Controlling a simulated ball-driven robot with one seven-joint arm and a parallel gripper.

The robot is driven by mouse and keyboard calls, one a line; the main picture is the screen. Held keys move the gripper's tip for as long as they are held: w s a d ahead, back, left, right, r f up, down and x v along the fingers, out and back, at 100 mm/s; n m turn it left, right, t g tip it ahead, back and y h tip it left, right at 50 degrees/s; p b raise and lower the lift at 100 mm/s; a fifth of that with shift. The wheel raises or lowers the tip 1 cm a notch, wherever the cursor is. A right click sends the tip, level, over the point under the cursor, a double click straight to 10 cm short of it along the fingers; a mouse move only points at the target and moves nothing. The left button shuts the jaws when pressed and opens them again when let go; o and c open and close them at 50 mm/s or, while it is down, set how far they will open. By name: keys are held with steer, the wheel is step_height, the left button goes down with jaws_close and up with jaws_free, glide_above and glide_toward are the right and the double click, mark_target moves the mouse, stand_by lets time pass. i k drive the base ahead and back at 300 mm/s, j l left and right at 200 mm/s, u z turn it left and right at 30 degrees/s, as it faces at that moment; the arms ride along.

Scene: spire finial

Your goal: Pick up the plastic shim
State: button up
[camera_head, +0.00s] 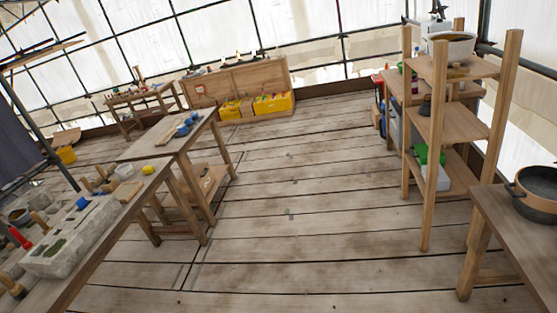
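I cannot make out for certain which thing is the plastic shim. A small blue piece (83,203) lies on a pale stone block on the near left bench. Several blue items (184,128) lie on the wooden table behind that bench, too small to name. My gripper is not in view, so its state and contents do not show.
The near left bench holds a stone block (62,255) and hand tools. A wooden shelf unit (452,122) and a table with a dark pan (538,188) stand at right. Yellow crates (273,104) stand at the back. The plank floor (300,215) between is clear.

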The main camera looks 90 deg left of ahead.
mark_target(82, 203)
steer(key=u, duration=4.1)
steer(key=i+l+u, duration=0.1)
steer(key=u, duration=0.25)
steer(key=i+l+u, duration=0.2)
steer(key=u, duration=0.2)
steer(key=i+l+u, duration=0.2)
steer(key=u, duration=0.15)
steer(key=i+l+u, duration=0.1)
steer(key=l, duration=0.3)
steer(key=i+l+u, duration=0.15)
steer(key=l, duration=0.3)
steer(key=i+l+u, duration=0.1)
steer(key=i+l, duration=0.15)
steer(key=l, duration=0.2)
steer(key=i+l+u, duration=0.1)
steer(key=l, duration=0.35)
steer(key=i+l+u, duration=0.15)
steer(key=l, duration=0.3)
steer(key=i+l+u, duration=0.1)
steer(key=l, duration=0.4)
steer(key=i+l, duration=0.1)
steer(key=l, duration=0.4)
steer(key=i+l, duration=0.1)
steer(key=l, duration=0.35)
steer(key=i+l, duration=0.1)
steer(key=l, duration=0.4)
steer(key=i+l, duration=0.1)
steer(key=l, duration=0.35)
